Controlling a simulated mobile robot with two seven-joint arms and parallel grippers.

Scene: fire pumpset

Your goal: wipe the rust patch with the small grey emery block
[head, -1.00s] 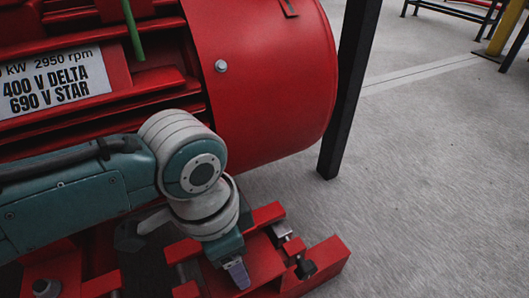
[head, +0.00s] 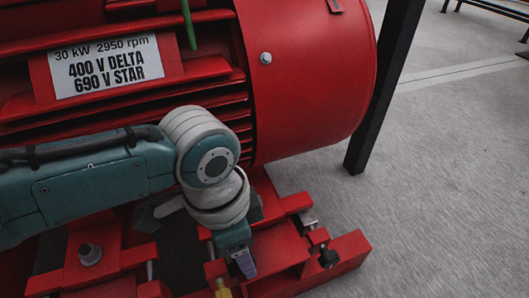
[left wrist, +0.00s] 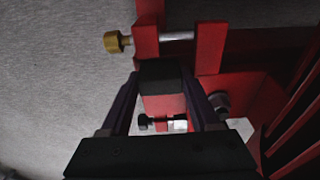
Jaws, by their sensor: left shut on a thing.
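My left gripper (head: 244,264) reaches down over the red base frame (head: 345,262) below the red motor (head: 310,80). In the left wrist view the two fingers of my left gripper (left wrist: 163,82) are closed on a dark grey block (left wrist: 162,74), the emery block, at their tips. Red steel and a bolt show below it between the fingers. I cannot tell whether the block touches the frame. In the head view the block is not clearly visible. I make out no rust patch in either view. My right gripper is not in view.
A brass-coloured knob (left wrist: 113,42) on a bolt sticks out beside the frame; it also shows in the head view (head: 223,289). Frame bolts (head: 328,257) stand near the gripper. A black post (head: 384,90) rises at right. Grey floor (head: 450,180) is clear there.

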